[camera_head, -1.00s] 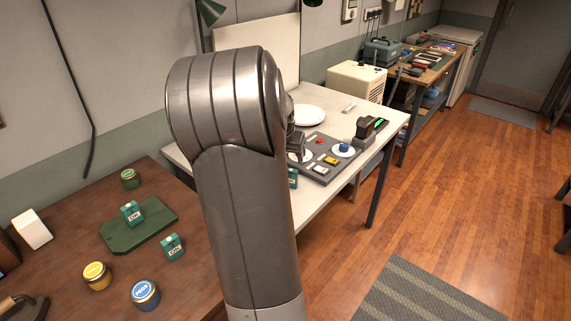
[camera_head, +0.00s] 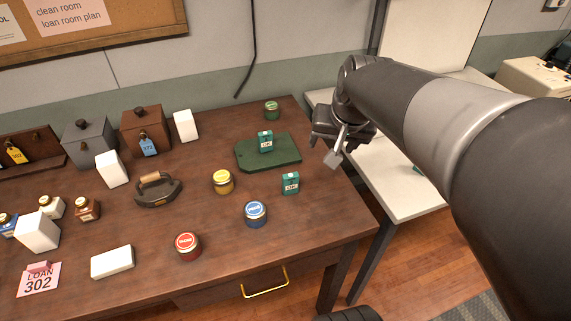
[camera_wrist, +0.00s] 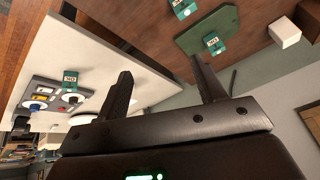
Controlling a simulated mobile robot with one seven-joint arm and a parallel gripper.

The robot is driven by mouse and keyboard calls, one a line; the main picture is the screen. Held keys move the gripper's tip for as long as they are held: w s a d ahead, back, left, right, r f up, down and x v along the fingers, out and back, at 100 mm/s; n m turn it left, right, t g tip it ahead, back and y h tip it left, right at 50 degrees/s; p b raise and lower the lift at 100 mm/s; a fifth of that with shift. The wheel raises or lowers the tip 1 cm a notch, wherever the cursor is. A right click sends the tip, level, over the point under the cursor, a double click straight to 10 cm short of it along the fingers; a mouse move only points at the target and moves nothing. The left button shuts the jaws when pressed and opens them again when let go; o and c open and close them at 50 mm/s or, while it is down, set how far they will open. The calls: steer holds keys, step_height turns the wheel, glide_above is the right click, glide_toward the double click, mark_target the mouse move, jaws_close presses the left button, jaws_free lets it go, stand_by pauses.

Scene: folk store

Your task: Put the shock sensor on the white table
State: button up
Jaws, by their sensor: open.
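Small teal boxes with white labels, which I take to be the shock sensors, stand in several places. One teal box (camera_head: 265,141) is on a green board (camera_head: 283,163) on the brown table; another teal box (camera_head: 290,183) is on the bare wood just in front of it. A third teal box (camera_wrist: 70,77) is on the white table (camera_head: 402,193) beside a grey panel in the wrist view. My gripper (camera_head: 326,149) is open and empty, raised near the brown table's right edge, right of the green board and apart from all boxes.
On the brown table (camera_head: 140,225) are yellow (camera_head: 223,181), blue (camera_head: 255,213), red (camera_head: 188,246) and green (camera_head: 272,110) jars, an iron (camera_head: 158,190) and several white blocks. The grey panel (camera_wrist: 45,97) with knobs takes up part of the white table. Much of the white tabletop is clear.

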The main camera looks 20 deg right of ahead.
steer(key=s+a+n, duration=0.5)
steer(key=s+a, duration=0.4)
steer(key=a, duration=0.2)
steer(key=shift+s+a+f+t+y, duration=0.15)
steer(key=shift+s+t+y, duration=0.15)
steer(key=shift+s, duration=0.05)
steer(key=shift+o, duration=0.6)
stand_by(1.1)
